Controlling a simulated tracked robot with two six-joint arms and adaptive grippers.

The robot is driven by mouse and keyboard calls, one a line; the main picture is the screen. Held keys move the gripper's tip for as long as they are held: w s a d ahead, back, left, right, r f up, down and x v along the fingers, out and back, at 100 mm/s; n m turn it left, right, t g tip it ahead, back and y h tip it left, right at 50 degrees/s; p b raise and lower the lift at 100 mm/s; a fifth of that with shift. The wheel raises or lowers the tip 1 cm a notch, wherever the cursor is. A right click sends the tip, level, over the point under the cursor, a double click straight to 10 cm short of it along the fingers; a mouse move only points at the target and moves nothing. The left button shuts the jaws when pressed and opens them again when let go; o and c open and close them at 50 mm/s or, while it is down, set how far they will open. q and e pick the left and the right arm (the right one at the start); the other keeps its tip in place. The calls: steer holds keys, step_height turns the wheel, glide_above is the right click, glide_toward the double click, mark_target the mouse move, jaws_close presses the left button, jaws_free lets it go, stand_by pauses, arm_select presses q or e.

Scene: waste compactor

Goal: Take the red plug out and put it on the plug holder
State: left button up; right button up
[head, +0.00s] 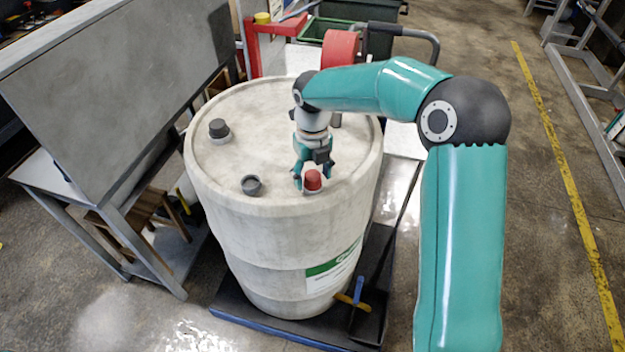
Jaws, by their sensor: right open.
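The red plug (313,181) sits in the top of a large pale drum (270,250), near the drum's front right edge. My right gripper (308,180) is open and points down at the plug, with its fingers close around or just behind it. I cannot tell whether the fingers touch the plug. My right arm comes in from the right and hides part of the drum's far rim. I cannot make out the plug holder for certain. My left gripper is not in view.
A dark grey cap (219,129) and a grey open fitting (251,186) stand on the drum top. The drum stands on a dark pallet (262,332). A grey panelled bench (105,90) is close on the left. Floor is free at the right.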

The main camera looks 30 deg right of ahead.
steer(key=m, duration=1)
steer(key=shift+b, duration=0.3)
steer(key=m, duration=0.5)
steer(key=shift+m, duration=0.3)
steer(key=m+b, duration=0.1)
steer(key=m, duration=0.4)
